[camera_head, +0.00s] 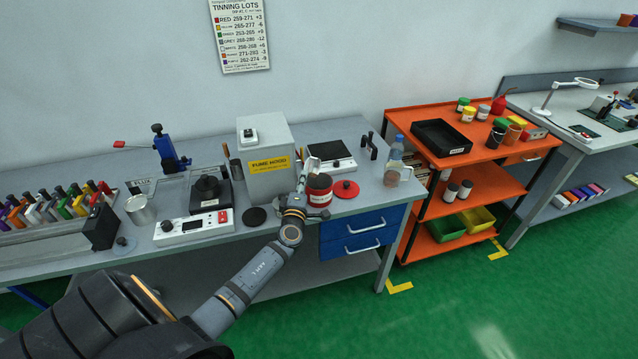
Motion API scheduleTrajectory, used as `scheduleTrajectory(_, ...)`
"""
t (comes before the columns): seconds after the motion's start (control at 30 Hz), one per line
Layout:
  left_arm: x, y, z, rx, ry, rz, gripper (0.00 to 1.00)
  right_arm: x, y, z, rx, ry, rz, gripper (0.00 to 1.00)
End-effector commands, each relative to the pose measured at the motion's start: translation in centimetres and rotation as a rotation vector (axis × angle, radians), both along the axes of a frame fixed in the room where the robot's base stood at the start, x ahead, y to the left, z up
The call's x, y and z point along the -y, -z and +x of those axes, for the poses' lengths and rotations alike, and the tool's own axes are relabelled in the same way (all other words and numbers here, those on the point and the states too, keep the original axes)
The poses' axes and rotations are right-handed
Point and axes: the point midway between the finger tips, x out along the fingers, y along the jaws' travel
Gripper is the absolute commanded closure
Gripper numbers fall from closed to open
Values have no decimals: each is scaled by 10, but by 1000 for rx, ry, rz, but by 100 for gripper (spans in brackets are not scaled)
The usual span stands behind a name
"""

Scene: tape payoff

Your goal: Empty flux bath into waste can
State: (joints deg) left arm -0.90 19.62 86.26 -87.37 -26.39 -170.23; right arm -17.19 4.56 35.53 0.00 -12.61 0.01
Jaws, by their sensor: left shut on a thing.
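My left arm reaches across the bench, and its gripper (303,187) is by the front of the fume hood, at the left side of a red can. The gripper is shut on a small pale grey piece (312,164), which looks like the flux bath. It is partly hidden by the gripper and appears tilted at the can's rim; its contents cannot be seen. The red can (320,192), with a pale label, looks like the waste can. It stands upright, its dark top uncovered. A red lid (346,189) lies to its right. My right gripper is not in view.
The fume hood (268,160) stands behind the gripper. A hot-plate-like device (196,225) and a silver can (140,210) are to the left, with a black disc (255,216) nearby. A clear bottle (394,163) stands right. An orange cart (470,150) stands beyond the bench end.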

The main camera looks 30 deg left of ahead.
Motion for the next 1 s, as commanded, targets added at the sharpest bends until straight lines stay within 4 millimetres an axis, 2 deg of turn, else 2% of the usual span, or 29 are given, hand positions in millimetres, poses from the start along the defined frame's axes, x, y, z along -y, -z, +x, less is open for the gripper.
scheduleTrajectory(0.5, 9, -1, 1, -23, 0, 310, 100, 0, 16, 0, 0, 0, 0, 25)
scheduleTrajectory(0.57, 8, -5, 1, -18, 0, 275, 100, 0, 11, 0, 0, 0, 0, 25)
scheduleTrajectory(0.73, -4, -8, 0, 7, 0, -73, 100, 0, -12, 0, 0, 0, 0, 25)
scheduleTrajectory(0.87, -5, 0, 0, 9, 0, -112, 100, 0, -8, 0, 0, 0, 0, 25)
scheduleTrajectory(1.0, -5, -3, 0, 11, -1, -139, 100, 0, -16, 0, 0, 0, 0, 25)
